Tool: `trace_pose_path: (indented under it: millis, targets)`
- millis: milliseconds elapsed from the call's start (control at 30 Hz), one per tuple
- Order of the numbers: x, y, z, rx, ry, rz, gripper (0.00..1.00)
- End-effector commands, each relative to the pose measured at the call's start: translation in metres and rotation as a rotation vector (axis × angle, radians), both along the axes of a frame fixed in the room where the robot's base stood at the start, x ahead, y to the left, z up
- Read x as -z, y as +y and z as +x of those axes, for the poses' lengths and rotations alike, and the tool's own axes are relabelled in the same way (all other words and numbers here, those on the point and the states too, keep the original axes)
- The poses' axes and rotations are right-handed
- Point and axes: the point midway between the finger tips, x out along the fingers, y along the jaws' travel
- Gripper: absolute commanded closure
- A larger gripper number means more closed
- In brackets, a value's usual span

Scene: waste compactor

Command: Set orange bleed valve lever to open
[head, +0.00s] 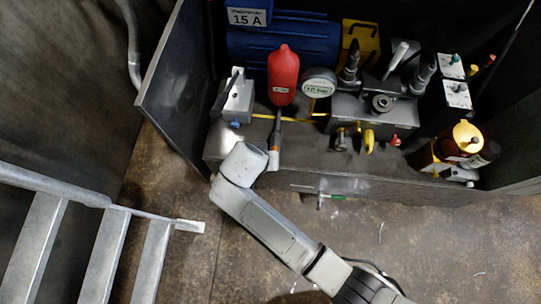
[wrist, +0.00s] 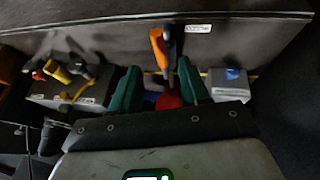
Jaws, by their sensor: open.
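The orange bleed valve lever (wrist: 158,48) shows in the wrist view, with a grey metal part close beside it. In the head view, a small orange piece (head: 277,117) shows below the red bottle. My gripper (wrist: 158,65) is open, its green fingers apart. In the wrist view, the lever's lower end shows in the gap near the fingertips. Contact and depth cannot be told, and nothing is held. In the head view, the end of my arm is just left of the lever; the fingers are not clearly visible there.
The red bottle (head: 283,72) stands behind the lever. A white block with a blue knob (head: 235,124) is to the left. A valve block (head: 380,112) with a yellow handle (head: 369,141) is to the right. Open floor (head: 430,250) lies in front, with metal steps (head: 105,250) at left.

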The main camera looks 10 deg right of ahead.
Motion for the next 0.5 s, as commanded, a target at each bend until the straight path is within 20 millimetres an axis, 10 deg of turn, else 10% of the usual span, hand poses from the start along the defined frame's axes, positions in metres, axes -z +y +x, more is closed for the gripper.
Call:
trace_pose_path:
  millis: [500]
  targets:
    - [-0.037,0.01,-0.015,0.0,0.001,-0.001,0.55]
